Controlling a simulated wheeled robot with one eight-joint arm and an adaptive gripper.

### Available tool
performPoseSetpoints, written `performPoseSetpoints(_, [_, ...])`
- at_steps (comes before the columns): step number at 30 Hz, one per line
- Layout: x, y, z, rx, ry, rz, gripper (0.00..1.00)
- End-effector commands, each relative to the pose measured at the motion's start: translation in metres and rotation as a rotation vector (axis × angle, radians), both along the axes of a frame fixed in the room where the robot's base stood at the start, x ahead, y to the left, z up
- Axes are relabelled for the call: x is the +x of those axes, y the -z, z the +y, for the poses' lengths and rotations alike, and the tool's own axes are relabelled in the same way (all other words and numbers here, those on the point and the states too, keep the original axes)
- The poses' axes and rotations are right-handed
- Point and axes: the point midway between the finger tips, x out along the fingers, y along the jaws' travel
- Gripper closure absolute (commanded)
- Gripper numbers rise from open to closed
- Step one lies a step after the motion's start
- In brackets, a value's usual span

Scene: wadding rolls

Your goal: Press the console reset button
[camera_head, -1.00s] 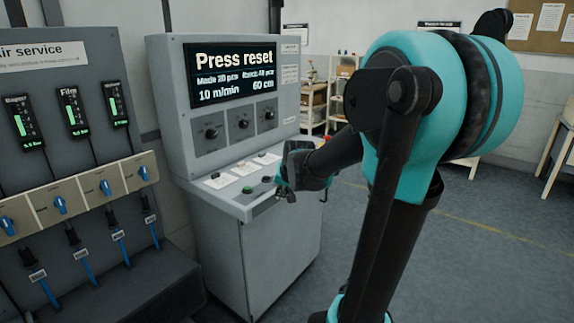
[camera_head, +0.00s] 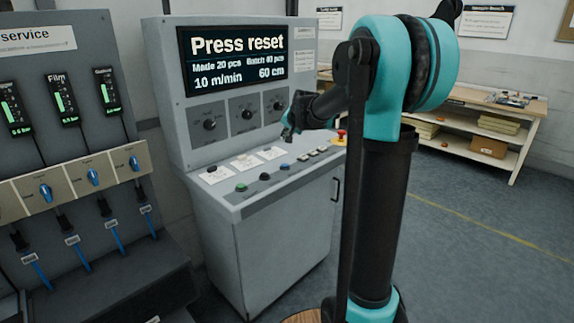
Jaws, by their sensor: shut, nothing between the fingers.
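The grey console (camera_head: 262,240) stands in the middle, its screen (camera_head: 237,58) reading "Press reset". Along the front of its sloped deck run a green button (camera_head: 241,187), a black one (camera_head: 264,176), a blue one (camera_head: 284,166) and several small pale ones (camera_head: 303,157). A red knob on a yellow base (camera_head: 340,135) sits at the right end. No label naming the reset button is readable. My gripper (camera_head: 288,134) is shut and empty. In the picture it shows above the blue button, apart from the deck; its exact height is unclear.
Three dark knobs (camera_head: 246,112) sit below the screen, and white cards (camera_head: 246,162) lie on the deck. The air service panel (camera_head: 75,140) with blue valves stands close at left. A wooden workbench (camera_head: 500,105) is at back right. The floor between is clear.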

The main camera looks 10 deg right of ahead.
Motion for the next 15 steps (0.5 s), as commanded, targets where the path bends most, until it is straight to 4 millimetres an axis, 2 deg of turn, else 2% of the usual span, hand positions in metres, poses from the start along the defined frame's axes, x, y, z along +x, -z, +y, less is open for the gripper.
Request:
performPoseSetpoints(8, [0.000, 0.002, 0.000, -0.001, 0.000, 0.000, 1.00])
performPoseSetpoints(15, [0.000, 0.023, 0.000, -0.001, 0.000, 0.000, 1.00])
